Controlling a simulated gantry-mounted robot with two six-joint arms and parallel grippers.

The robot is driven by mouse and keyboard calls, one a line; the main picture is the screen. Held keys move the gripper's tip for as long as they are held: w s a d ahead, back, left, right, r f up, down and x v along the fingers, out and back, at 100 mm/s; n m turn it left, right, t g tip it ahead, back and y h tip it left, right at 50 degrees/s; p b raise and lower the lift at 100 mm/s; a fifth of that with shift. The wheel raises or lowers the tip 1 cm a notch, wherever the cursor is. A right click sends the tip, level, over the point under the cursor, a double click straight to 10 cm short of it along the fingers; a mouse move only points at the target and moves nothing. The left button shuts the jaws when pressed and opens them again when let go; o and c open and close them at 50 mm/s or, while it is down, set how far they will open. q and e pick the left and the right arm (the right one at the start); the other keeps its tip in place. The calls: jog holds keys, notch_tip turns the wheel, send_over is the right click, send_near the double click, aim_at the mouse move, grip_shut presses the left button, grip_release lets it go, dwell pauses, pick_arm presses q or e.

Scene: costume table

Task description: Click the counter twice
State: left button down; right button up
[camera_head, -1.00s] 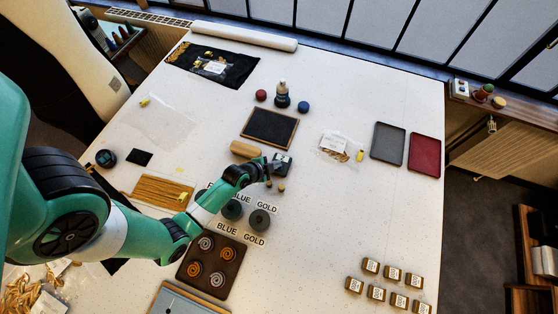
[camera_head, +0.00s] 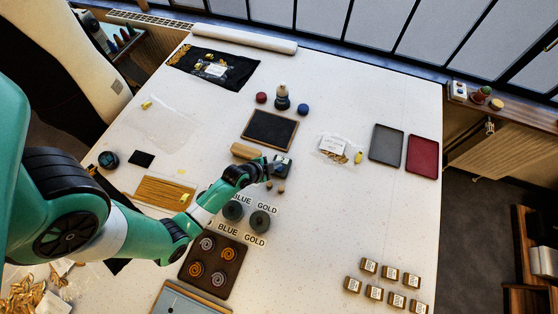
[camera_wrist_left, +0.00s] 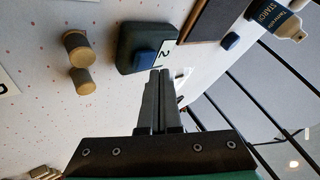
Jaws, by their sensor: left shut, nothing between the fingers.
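The counter (camera_head: 282,166) is a small dark box near the middle of the table. In the left wrist view the counter (camera_wrist_left: 126,44) shows a blue button on one face and a white display with what looks like a 2. My left gripper (camera_head: 267,168) is right beside it in the head view. In the left wrist view my left gripper (camera_wrist_left: 159,76) is shut and empty, its fingertips at the near edge of the counter by the blue button. I cannot tell whether the tips touch it. My right gripper is not in view.
Two small wooden cylinders (camera_wrist_left: 78,60) stand close by the counter. A dark framed board (camera_head: 269,129) lies behind it, with a bottle (camera_head: 282,99) beyond. A wooden roll (camera_head: 245,151) is at the left.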

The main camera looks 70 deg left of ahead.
pick_arm(q)
jog(key=shift+r+p, duration=2.45)
jog(key=shift+r, duration=0.15)
jog(key=shift+f, duration=0.1)
jog(key=shift+w+d, duration=0.1)
